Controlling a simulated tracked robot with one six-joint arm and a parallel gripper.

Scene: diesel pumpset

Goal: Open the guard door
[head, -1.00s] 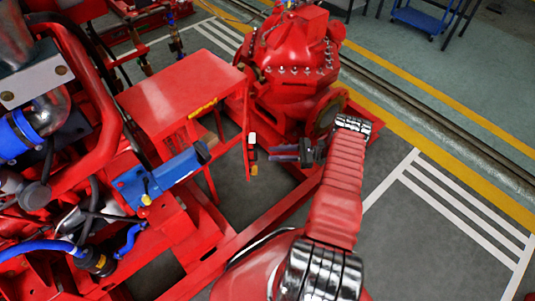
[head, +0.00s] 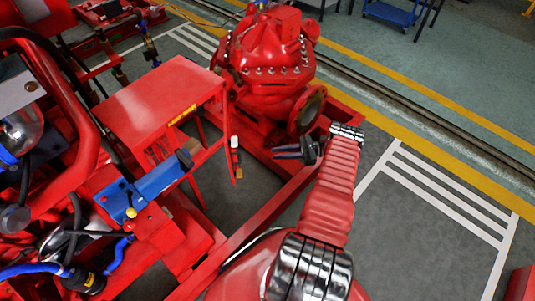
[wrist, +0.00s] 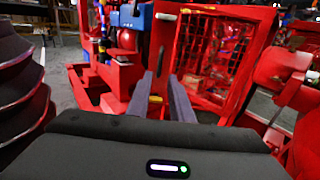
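The guard is a red box-like frame with a flat top (head: 165,95), left of centre in the head view. A narrow red door edge (head: 230,120) hangs at its right corner, seen nearly edge-on, with a small white and black handle (head: 234,143). The guard's near side shows an open gap. In the wrist view a red-framed mesh panel (wrist: 248,62) stands at an angle right of centre, with a red upright (wrist: 161,45) left of it. My gripper (head: 283,150) is right of the handle, apart from it. Its two fingers (wrist: 164,100) are apart with nothing held between them.
A red pump casing (head: 268,60) with a round flange (head: 307,110) stands behind my gripper. A red base rail (head: 255,215) runs below the arm. The engine with a blue bracket (head: 145,190) is at left. Clear floor (head: 400,245) lies at right.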

